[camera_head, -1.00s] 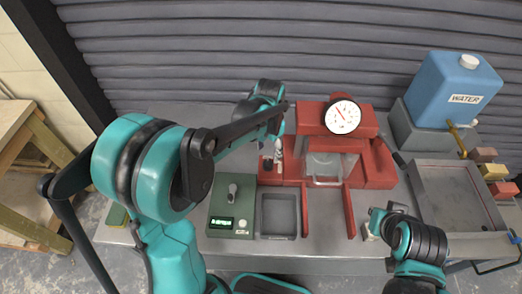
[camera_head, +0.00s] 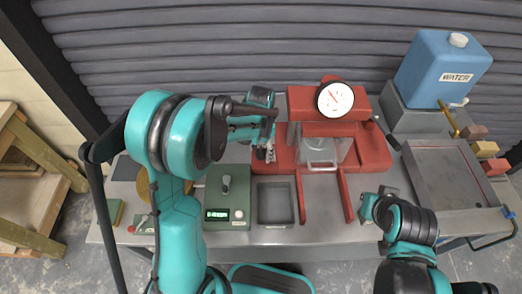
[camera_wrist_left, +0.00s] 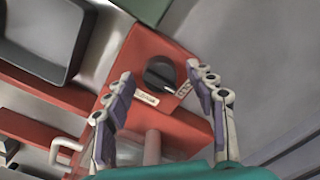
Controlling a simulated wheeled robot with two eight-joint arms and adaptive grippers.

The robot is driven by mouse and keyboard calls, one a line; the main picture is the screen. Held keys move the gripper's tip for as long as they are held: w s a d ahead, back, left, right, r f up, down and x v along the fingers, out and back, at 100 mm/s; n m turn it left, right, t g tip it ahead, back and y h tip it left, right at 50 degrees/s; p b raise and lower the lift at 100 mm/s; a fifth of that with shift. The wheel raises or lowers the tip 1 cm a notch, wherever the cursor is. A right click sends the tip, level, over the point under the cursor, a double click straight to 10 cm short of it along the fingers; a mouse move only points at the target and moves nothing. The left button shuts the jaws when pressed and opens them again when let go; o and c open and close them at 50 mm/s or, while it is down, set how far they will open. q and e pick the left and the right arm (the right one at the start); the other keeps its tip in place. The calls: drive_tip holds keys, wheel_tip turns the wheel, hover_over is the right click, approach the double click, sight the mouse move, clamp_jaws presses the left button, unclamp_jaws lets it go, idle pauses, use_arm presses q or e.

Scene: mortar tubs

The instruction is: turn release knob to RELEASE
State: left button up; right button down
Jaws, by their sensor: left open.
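The release knob (camera_wrist_left: 160,72) is a black round knob on the red press housing. In the left wrist view its pale pointer mark points down and right, between two small pale labels whose words I cannot read. My left gripper (camera_wrist_left: 158,76) is open, with one finger on either side of the knob in the picture; I cannot tell whether they touch it. In the head view the left gripper (camera_head: 266,154) is at the left side of the red press (camera_head: 372,152) and hides the knob. My right gripper (camera_head: 374,207) is low at the right, its jaw opening unclear.
A green scale box (camera_head: 213,205) and a grey tray (camera_head: 275,219) stand at front left of the press. A blue water container (camera_head: 431,70) and a metal basin (camera_head: 440,172) are at right. A dial gauge (camera_head: 335,99) tops the press. Bare bench lies between the press rails.

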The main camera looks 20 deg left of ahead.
use_arm(q)
drive_tip(key=shift+c, duration=0.4)
drive_tip(key=c, duration=1.1)
drive_tip(key=shift+m, duration=0.3)
drive_tip(key=m, duration=0.3)
drive_tip(key=shift+b, duration=0.35)
drive_tip(key=m, duration=0.5)
drive_tip(key=shift+b, duration=0.3)
drive_tip(key=m, duration=0.9)
drive_tip(key=shift+b, duration=0.35)
drive_tip(key=shift+m, duration=0.3)
